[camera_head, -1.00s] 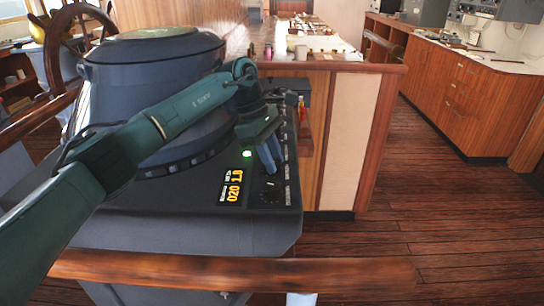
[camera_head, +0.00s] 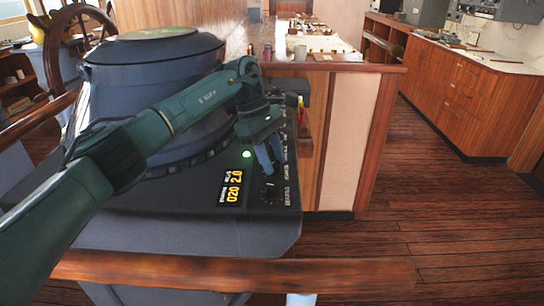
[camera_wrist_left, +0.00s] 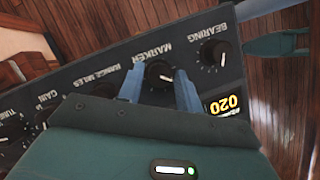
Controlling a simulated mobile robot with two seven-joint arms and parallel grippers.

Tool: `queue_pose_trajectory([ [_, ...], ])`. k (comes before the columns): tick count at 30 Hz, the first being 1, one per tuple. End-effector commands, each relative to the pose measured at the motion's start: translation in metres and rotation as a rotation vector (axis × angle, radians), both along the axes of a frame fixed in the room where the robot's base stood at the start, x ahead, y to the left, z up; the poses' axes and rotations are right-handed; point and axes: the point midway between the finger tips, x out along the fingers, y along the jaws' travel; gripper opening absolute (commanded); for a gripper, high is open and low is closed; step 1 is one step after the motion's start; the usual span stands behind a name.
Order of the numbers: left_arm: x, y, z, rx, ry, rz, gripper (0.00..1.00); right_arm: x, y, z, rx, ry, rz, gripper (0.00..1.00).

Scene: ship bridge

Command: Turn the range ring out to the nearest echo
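The radar console (camera_head: 150,75) stands at the left; its round screen (camera_head: 158,33) is seen at a slant, and I cannot make out rings or echoes. My left gripper (camera_head: 268,160) is over the knob panel. In the left wrist view its fingers (camera_wrist_left: 160,90) stand on either side of the black MARKER knob (camera_wrist_left: 159,71), seemingly shut on it. The BEARING knob (camera_wrist_left: 213,54) is beside it, clear of the fingers; it also shows in the head view (camera_head: 271,191). The lit readout (camera_head: 231,187) shows 020 and 2.0. I cannot make out my right gripper.
A wooden rail (camera_head: 230,272) runs along the near side. More knobs, including RANGE MILES (camera_wrist_left: 103,92), line the panel. A wooden counter (camera_head: 340,135) stands behind; the floor (camera_head: 440,215) at the right is clear.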

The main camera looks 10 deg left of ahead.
Motion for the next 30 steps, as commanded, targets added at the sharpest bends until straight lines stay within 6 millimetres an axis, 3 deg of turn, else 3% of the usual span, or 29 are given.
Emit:
queue_pose_trajectory([
  [5,0.0,0.0,0.0,0.0,0.0,0.001,0.48,0.0,0.0,0.0,0.001,-0.001,0.001,0.36],
  [14,0.001,0.002,0.004,0.0,0.0,0.001,0.48,0.0,0.0,0.0,0.001,-0.001,0.002,0.36],
  [19,0.005,0.011,0.028,-0.001,-0.002,0.002,0.48,0.0,0.001,-0.003,0.005,-0.003,0.001,0.36],
  [30,0.015,0.039,0.105,-0.001,0.0,0.002,0.48,0.001,0.0,0.007,-0.001,-0.007,0.002,0.36],
])
